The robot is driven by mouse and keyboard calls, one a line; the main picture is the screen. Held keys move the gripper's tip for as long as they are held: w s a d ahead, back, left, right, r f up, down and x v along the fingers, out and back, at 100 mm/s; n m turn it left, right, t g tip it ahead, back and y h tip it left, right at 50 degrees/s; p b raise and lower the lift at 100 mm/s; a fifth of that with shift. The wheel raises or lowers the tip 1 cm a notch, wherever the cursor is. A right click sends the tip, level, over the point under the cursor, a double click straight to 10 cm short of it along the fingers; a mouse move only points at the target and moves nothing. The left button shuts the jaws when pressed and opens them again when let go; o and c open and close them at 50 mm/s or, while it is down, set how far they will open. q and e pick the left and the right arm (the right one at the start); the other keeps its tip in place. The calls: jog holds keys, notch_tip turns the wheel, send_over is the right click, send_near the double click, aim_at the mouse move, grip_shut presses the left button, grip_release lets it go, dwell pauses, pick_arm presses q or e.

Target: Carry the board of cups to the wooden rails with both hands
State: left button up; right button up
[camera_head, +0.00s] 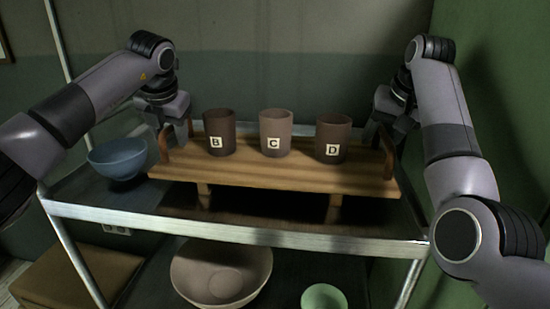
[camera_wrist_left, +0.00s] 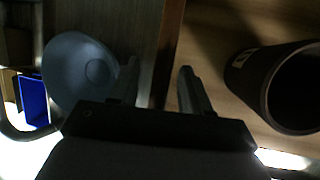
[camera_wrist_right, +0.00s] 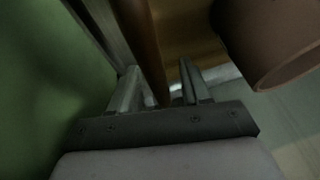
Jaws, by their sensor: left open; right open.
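The wooden board (camera_head: 270,175) lies level on two wooden rails (camera_head: 204,188) on the top shelf. It carries three upright brown cups: cup B (camera_head: 220,128), paler cup C (camera_head: 275,128) and cup D (camera_head: 332,145). My left gripper (camera_head: 177,135) is open at the board's left handle (camera_head: 165,145); in the left wrist view the handle (camera_wrist_left: 170,40) runs between the fingers. My right gripper (camera_head: 377,137) is open at the right handle (camera_head: 389,157); the right wrist view shows that handle (camera_wrist_right: 145,45) between the fingers. Finger contact cannot be told.
The board stands on a metal-framed rack (camera_head: 250,234). A blue bowl (camera_head: 118,160) stands left of the board, close to my left gripper. A large pale bowl (camera_head: 222,275) and a green bowl (camera_head: 324,297) are lower down. A green wall (camera_head: 500,80) is close on the right.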

pick_arm(q)
jog(key=shift+w+f, duration=0.2)
jog(key=shift+f, duration=0.25)
pick_arm(e)
jog(key=shift+w+f, duration=0.2)
jog(key=shift+f, duration=0.3)
pick_arm(q)
grip_shut()
pick_arm(e)
grip_shut()
jog(key=shift+r, duration=0.1)
dwell(0.3)
pick_arm(q)
jog(key=shift+w+r, duration=0.1)
jog(key=shift+r, duration=0.15)
pick_arm(e)
jog(key=shift+w+r, duration=0.1)
jog(key=shift+r, duration=0.15)
